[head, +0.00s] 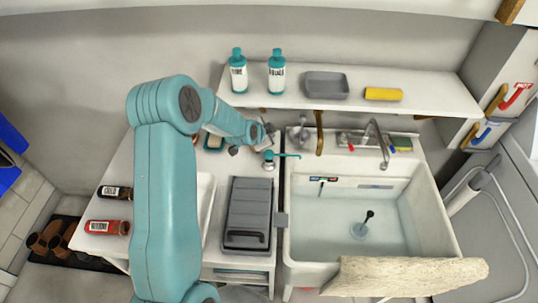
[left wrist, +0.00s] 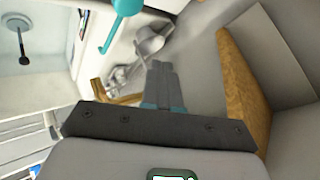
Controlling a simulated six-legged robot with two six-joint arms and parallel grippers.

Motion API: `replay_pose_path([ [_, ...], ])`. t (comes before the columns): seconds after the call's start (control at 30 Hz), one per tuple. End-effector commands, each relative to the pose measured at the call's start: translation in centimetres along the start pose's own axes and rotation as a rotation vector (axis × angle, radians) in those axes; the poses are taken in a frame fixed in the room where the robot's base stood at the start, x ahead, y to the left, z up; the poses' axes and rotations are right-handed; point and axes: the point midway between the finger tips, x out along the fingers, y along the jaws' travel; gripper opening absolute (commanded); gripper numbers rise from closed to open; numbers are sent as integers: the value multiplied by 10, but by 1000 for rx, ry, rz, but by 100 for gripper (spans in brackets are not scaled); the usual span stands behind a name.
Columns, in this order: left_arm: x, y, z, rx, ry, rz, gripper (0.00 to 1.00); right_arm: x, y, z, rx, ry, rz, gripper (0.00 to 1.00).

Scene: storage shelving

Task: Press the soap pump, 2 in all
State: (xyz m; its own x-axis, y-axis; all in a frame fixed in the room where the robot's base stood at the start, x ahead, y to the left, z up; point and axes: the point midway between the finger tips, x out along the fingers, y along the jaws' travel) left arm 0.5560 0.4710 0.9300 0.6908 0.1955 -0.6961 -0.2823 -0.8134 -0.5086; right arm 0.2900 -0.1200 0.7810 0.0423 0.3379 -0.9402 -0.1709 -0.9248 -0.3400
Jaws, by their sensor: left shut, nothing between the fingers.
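The soap pump (head: 269,156) is a teal pump head with a thin nozzle pointing right. It stands on the counter left of the sink, and the body below it is mostly hard to make out. In the left wrist view the teal pump head (left wrist: 126,8) shows at the top edge, cut off by the frame. My left gripper (head: 266,137) is just behind the pump head, apart from it as far as I can see. In the left wrist view the left gripper (left wrist: 161,66) has its fingers together and empty. My right gripper is not in view.
The white sink (head: 437,222) with a tap (head: 377,140) lies to the right. A grey box (head: 249,205) is in front of the pump. A shelf (head: 430,94) above holds teal bottles (head: 277,72), a grey tray (head: 327,84) and a yellow item (head: 383,94).

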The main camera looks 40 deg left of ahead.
Motion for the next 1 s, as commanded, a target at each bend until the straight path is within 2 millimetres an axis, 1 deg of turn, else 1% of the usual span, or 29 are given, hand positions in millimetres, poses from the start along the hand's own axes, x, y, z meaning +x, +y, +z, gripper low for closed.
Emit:
replay_pose_path([
  [0.03, 8, 6, 6, -1, -1, 1, 0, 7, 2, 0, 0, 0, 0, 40],
  [0.2, 26, 18, 19, -2, -1, 1, 0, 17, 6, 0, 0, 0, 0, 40],
  [0.23, 31, 22, 22, -2, -1, 1, 0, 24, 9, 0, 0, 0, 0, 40],
  [0.3, 37, 26, 27, -2, 0, 0, 0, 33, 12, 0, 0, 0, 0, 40],
  [0.37, 40, 28, 29, -1, 0, 0, 0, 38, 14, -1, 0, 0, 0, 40],
  [0.47, 43, 30, 31, -1, 0, 0, 0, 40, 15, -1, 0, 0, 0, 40],
  [1.0, 42, 29, 30, -1, -1, 0, 0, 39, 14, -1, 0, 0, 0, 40],
])
